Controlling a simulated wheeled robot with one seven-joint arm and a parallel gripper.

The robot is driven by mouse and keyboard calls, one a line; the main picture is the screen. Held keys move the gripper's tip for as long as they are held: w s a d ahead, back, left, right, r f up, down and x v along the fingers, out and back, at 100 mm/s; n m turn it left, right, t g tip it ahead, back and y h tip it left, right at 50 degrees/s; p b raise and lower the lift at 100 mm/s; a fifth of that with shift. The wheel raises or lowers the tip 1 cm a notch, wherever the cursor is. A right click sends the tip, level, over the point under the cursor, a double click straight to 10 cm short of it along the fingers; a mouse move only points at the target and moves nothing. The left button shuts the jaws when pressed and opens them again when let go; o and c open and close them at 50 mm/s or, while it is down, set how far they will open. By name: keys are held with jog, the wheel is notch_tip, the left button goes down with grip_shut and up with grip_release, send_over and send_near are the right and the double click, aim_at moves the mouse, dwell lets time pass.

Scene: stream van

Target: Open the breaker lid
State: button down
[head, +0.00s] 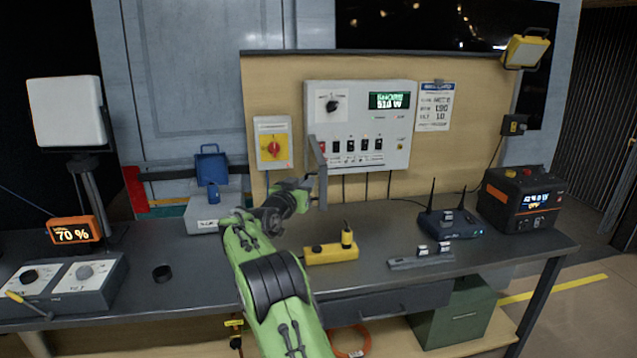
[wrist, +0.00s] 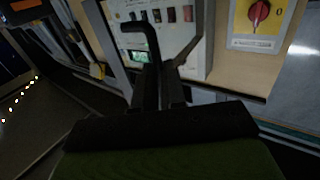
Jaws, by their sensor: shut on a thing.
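The white breaker panel (head: 396,110) is fixed to the wooden backboard, with a row of dark switches and a lit green display. A narrow grey upright piece (head: 318,165), seemingly the breaker lid seen edge-on, stands out at the panel's lower left. My gripper (head: 308,182) is at this piece, in front of the panel. In the wrist view, my gripper (wrist: 162,80) is shut on a dark hooked bar (wrist: 151,42), seemingly the lid's handle, with the panel (wrist: 198,60) behind. The switches show uncovered in the head view. The exact grip contact is too dark to make out.
A yellow box with a red rotary switch (head: 273,143) is left of the panel.

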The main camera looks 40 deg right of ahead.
jog(key=shift+w+a+r, duration=0.15)
jog(key=shift+w+r, duration=0.05)
jog(key=shift+w, duration=0.1)
jog(key=c, duration=1.6)
grip_release()
jog(key=o, duration=0.4)
jog(key=shift+w+d+f, duration=0.15)
jog(key=shift+d+f, duration=0.1)
jog(key=shift+d, duration=0.1)
jog(key=shift+a, duration=0.25)
jog(key=b+v, duration=0.1)
jog(key=v, duration=1.4)
jog(key=shift+s+a, duration=0.2)
jog(key=shift+s, duration=0.1)
